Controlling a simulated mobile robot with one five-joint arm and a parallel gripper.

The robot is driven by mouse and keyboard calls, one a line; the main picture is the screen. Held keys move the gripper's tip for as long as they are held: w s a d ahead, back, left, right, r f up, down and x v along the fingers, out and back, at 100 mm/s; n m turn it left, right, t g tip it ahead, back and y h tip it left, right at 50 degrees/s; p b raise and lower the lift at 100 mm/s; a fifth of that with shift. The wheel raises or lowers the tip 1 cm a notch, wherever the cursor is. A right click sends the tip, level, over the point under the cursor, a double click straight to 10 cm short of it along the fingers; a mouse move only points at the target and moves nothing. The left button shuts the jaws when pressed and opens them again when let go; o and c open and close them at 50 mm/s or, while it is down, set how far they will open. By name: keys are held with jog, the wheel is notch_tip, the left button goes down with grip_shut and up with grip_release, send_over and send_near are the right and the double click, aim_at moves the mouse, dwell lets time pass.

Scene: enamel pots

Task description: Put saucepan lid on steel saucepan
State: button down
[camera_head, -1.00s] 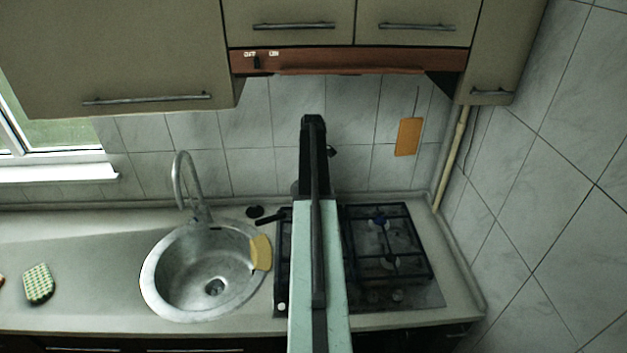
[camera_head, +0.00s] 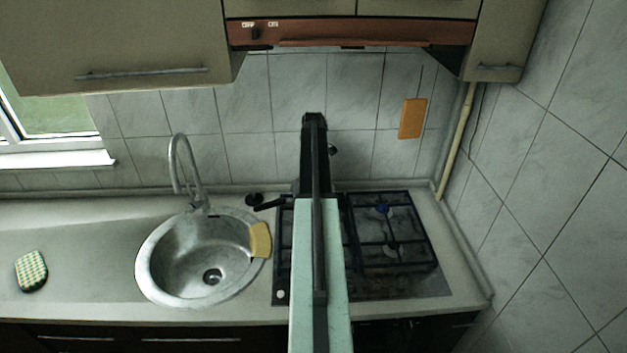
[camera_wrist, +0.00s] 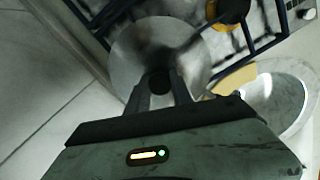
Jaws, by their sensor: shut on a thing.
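My gripper (camera_wrist: 161,90) is shut on the dark knob of the saucepan lid (camera_wrist: 135,45), a round grey metal disc below the fingers in the wrist view. In the head view my arm hides the lid and covers the middle of the stove. A dark handle (camera_head: 270,205) sticks out to the left from behind the arm, over the stove's left edge. It may belong to the steel saucepan, whose body I cannot make out. I cannot tell whether the lid touches a pan or hangs above the stove.
The gas stove (camera_head: 395,240) has dark grates. A round sink (camera_head: 165,285) with a tap (camera_head: 177,160) and a yellow cloth (camera_head: 260,241) lies to its left. A sponge (camera_head: 31,270) lies on the far-left counter. A range hood (camera_head: 350,36) hangs above.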

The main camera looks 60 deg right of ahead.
jog(key=shift+s+a+f, duration=0.1)
jog(key=shift+s+a, duration=0.05)
jog(key=c, duration=1)
grip_release()
jog(key=shift+c, duration=0.2)
jog(key=shift+r+p, duration=0.2)
jog(key=shift+p, duration=0.1)
notch_tip(320, 180, up, 8)
jog(key=p, duration=0.7)
jog(key=shift+f+p, duration=0.15)
jog(key=shift+p, duration=0.2)
jog(key=shift+f, duration=0.1)
